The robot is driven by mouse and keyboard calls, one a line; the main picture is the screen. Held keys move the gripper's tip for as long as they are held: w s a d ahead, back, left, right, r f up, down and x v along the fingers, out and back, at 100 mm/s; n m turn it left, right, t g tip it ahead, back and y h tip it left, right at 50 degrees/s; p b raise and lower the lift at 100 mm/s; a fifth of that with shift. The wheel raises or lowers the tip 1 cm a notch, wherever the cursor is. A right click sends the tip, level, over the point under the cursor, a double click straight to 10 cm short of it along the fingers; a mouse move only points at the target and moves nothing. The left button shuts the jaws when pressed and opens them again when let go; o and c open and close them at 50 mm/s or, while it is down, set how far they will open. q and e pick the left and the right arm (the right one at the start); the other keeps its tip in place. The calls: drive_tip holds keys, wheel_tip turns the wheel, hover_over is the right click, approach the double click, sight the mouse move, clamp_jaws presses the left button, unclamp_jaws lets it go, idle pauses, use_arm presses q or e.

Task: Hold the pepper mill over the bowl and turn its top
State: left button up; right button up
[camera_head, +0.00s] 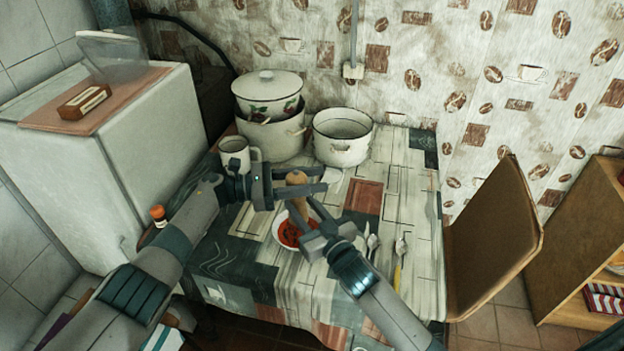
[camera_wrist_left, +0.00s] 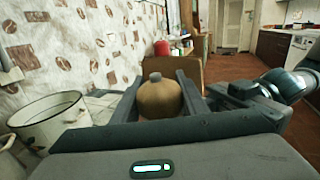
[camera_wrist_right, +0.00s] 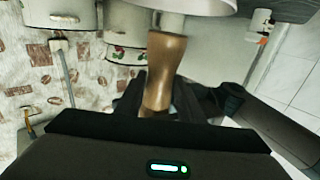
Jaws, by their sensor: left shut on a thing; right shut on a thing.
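The pepper mill (camera_head: 297,179) is a brown wooden mill, held upright over the bowl. My left gripper (camera_head: 298,187) is shut on its rounded top, which shows between the jaws in the left wrist view (camera_wrist_left: 160,98). My right gripper (camera_head: 308,222) is lower and shut on the mill's body, whose narrow waist shows in the right wrist view (camera_wrist_right: 163,72). The white bowl (camera_head: 278,237) with red food stands on the table below the mill. My right gripper hides part of the bowl and the mill's lower end.
A lidded pot stack (camera_head: 272,140), an open enamel pot (camera_head: 342,150) and a white mug (camera_head: 235,146) stand behind the grippers. Spoons (camera_head: 400,248) lie right of the bowl. A chair (camera_head: 495,235) stands at the right.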

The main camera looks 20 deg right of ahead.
use_arm(q)
drive_tip(key=o, duration=1.1)
drive_tip(key=a, duration=0.4)
drive_tip(key=w+a, duration=0.1)
drive_tip(key=a, duration=0.3)
drive_tip(key=w+a, duration=0.1)
drive_tip(key=a, duration=0.2)
drive_tip(key=shift+w+a+f, duration=0.2)
drive_tip(key=shift+a, duration=0.2)
